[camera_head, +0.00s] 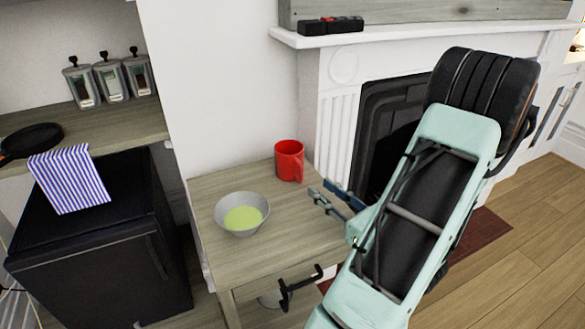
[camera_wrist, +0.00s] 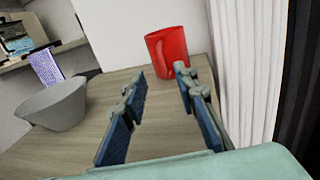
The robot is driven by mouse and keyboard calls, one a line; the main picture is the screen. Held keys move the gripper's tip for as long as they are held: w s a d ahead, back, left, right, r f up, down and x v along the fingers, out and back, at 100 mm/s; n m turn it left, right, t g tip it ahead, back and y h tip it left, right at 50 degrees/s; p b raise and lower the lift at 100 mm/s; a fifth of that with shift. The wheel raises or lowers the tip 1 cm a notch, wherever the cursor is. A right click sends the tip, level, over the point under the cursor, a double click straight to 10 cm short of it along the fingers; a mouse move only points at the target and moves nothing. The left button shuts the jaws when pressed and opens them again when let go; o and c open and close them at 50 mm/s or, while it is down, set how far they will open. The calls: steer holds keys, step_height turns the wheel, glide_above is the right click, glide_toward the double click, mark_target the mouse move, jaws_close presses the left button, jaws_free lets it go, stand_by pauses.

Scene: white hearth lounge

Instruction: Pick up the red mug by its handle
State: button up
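The red mug (camera_head: 289,160) stands upright at the back of the small wooden table (camera_head: 206,188), near the wall. In the wrist view the mug (camera_wrist: 166,50) is ahead of my gripper (camera_wrist: 158,80), beyond the fingertips. The right fingertip overlaps the mug's lower right side in that view; I cannot tell whether they touch. My gripper also shows in the head view (camera_head: 322,192), to the right of and nearer than the mug. Its fingers are apart, with nothing between them.
A grey bowl (camera_head: 242,214) with a yellow-green inside sits on the table, left of my gripper. A white fireplace surround (camera_head: 335,100) rises to the right of the mug. A black cabinet (camera_head: 100,240) with a striped cloth (camera_head: 70,180) stands left of the table.

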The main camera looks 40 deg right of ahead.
mark_target(302, 173)
steer(key=w, duration=0.3)
steer(key=w+b, duration=0.1)
steer(key=w, duration=0.2)
steer(key=w+d+b, duration=0.1)
steer(key=w, duration=0.2)
steer(key=shift+w+f, duration=0.1)
steer(key=shift+w, duration=0.15)
jaws_close()
